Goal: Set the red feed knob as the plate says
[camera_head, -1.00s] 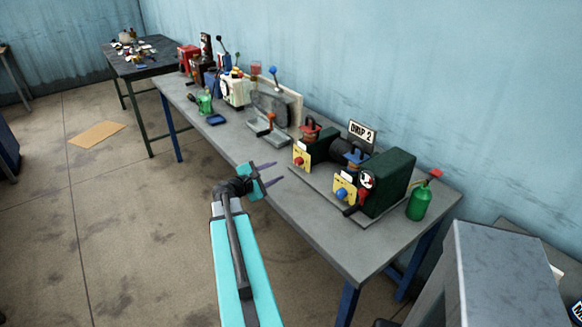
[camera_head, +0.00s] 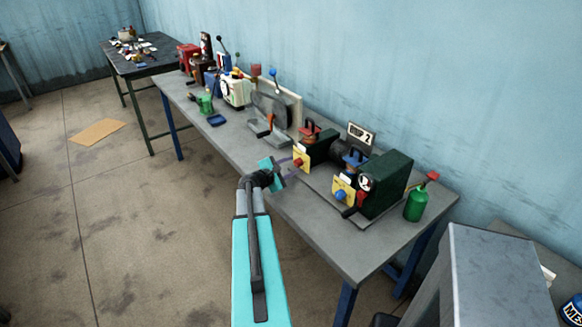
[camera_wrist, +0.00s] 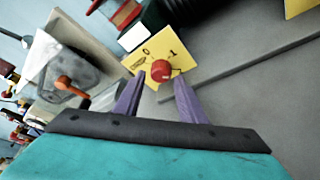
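The red feed knob (camera_head: 298,163) sits on a yellow dial plate (camera_head: 304,153) on the front of the left green unit. In the wrist view the knob (camera_wrist: 161,71) lies just beyond and between my fingertips, and the yellow dial (camera_wrist: 173,56) shows marks 0 and 1. The knob's exact setting is too small to read. A white plate reading "DRIP 2" (camera_head: 361,134) stands behind the units; its first letters are blurred now. My gripper (camera_head: 290,168) is open, its purple fingers (camera_wrist: 158,93) spread and empty, pointing at the knob.
A blue knob (camera_head: 340,195) on a second yellow dial is to the right, by a larger green unit (camera_head: 390,184). A green bottle (camera_head: 415,205) stands at the bench's right end. A grey machine with an orange handle (camera_head: 269,122) is left. The bench front (camera_head: 330,240) is clear.

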